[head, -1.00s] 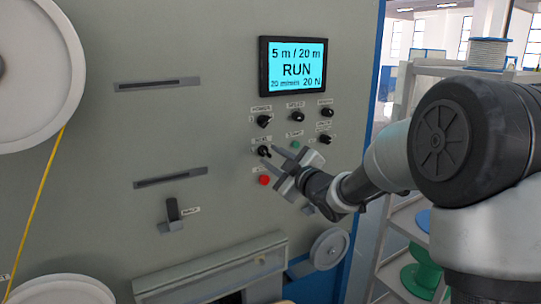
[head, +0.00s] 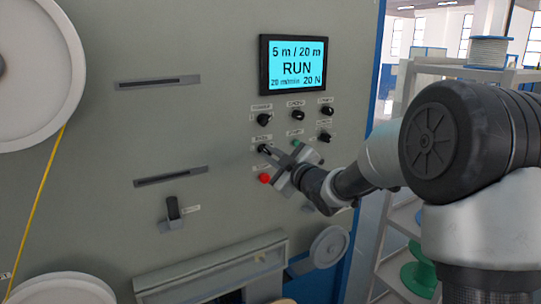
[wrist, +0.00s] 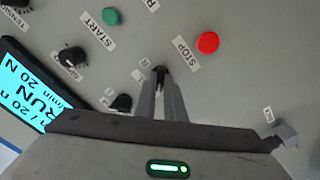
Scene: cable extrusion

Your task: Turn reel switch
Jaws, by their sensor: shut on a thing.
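The reel switch (head: 262,148) is a small black rotary knob on the grey control panel, in the left column between another black knob and a red button. My gripper (head: 269,151) reaches it from the lower right in the head view. In the wrist view my gripper (wrist: 161,80) has its two fingers close together, shut on the dark reel switch (wrist: 160,70) at their tips. The fingers hide much of the knob, so its pointer angle is unclear.
A red stop button (wrist: 208,42) and a green start button (wrist: 110,16) are close by. Another black knob (head: 264,120) is just above the reel switch. The screen (head: 292,66) reads RUN, 5 m / 20 m. A shelf (head: 455,70) stands at right.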

